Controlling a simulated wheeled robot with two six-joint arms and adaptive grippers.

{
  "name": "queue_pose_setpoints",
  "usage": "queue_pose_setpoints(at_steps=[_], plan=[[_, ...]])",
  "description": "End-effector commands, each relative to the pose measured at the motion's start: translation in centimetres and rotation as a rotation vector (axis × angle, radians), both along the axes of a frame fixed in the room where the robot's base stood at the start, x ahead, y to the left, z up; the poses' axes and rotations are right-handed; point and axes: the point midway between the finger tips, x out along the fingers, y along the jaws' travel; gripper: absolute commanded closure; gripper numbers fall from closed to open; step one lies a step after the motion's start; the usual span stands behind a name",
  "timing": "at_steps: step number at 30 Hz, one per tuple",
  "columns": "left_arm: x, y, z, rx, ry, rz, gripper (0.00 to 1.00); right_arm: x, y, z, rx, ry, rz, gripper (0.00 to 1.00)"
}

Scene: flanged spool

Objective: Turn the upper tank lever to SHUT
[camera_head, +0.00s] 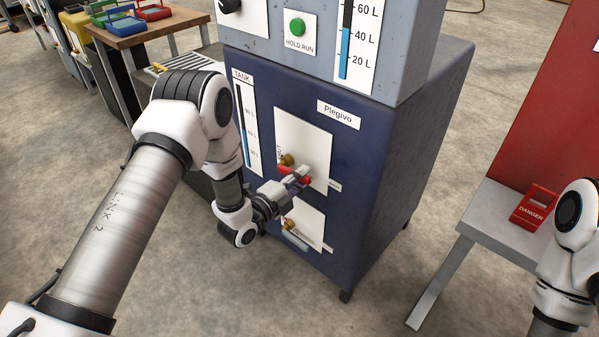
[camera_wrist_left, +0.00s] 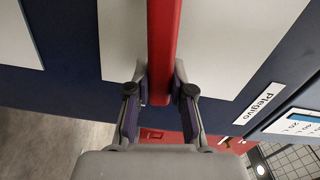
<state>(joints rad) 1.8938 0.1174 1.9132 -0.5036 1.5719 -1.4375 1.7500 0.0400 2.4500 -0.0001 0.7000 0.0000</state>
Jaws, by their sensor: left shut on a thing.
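The upper tank lever (camera_head: 284,171) is red, with a brass hub (camera_head: 287,159) on a white plate (camera_head: 311,138) on the blue cabinet front. In the head view the lever lies roughly sideways, sloping a little down to the right. My left gripper (camera_head: 298,178) is shut on it and hides part of it. In the left wrist view the red lever (camera_wrist_left: 161,40) runs between the two fingers of my left gripper (camera_wrist_left: 158,98). Small labels (camera_head: 335,185) sit at the plate's edges, too small to read surely. My right gripper is out of view.
A second white plate (camera_head: 305,220) with a brass hub (camera_head: 287,224) sits just below, partly hidden by my left wrist. A TANK gauge (camera_head: 250,130) is to the left. A grey bench (camera_head: 490,220) with a red DANGER tag (camera_head: 533,208) stands right. The floor between is clear.

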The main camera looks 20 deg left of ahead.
Motion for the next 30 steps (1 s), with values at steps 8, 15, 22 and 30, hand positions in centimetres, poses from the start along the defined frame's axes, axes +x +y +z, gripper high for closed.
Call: queue_pose_setpoints(at_steps=[8, 15, 22, 30], plan=[[-0.1, -0.1, -1.3, 0.131, -0.053, -0.001, 1.0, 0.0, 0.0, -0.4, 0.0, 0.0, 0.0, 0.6], [-0.1, -0.1, -1.6, 0.174, -0.072, -0.001, 1.0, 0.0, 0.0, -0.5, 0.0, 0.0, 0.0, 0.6], [-0.1, -0.1, -1.7, 0.18, -0.073, 0.0, 1.0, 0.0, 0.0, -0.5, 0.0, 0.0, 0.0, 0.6], [-0.1, -0.1, -1.7, 0.179, -0.072, 0.0, 0.52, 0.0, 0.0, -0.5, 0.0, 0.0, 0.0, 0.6]])
